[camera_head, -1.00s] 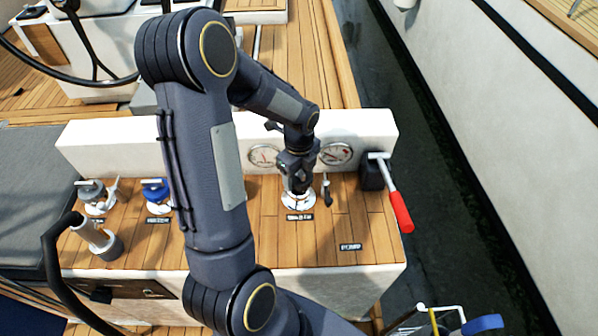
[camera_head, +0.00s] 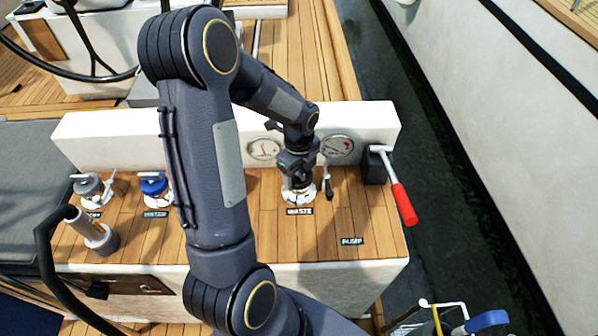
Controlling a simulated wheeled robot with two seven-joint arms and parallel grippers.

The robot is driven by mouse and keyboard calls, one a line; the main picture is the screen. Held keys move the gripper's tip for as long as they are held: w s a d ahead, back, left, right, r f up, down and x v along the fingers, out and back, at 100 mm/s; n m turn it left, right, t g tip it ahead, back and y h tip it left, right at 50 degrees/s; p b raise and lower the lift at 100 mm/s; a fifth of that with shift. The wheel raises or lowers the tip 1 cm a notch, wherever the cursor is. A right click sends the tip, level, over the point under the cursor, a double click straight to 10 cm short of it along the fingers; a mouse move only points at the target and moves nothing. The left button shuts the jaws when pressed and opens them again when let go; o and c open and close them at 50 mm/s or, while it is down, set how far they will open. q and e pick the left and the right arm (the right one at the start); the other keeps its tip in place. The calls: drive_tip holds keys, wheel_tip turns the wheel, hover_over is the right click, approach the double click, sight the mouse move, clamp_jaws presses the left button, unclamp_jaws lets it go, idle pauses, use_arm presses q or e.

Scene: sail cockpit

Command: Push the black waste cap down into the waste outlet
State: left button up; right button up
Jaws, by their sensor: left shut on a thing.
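My left gripper (camera_head: 298,186) points straight down over the waste outlet (camera_head: 287,198), a white ring set in the wooden deck behind the WASTE label (camera_head: 299,211). The gripper is shut on the black waste cap, which is mostly hidden by the gripper itself. The fingertips are at the ring. I cannot tell how deep the cap sits in it. My right gripper is not in view.
A small dark lever (camera_head: 327,190) stands close to the right of the outlet. A red-handled pump lever (camera_head: 403,203) hangs over the right edge. A blue cap (camera_head: 154,185) and a grey cap (camera_head: 90,187) sit on the left. Two gauges are on the wall behind.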

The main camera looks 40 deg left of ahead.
use_arm(q)
drive_tip(key=shift+f+b, duration=0.45)
drive_tip(key=shift+f, duration=0.2)
idle(0.7)
drive_tip(key=o, duration=0.8)
drive_tip(key=shift+r, duration=0.15)
wheel_tip(320, 180, up, 11)
drive_tip(key=p, duration=0.9)
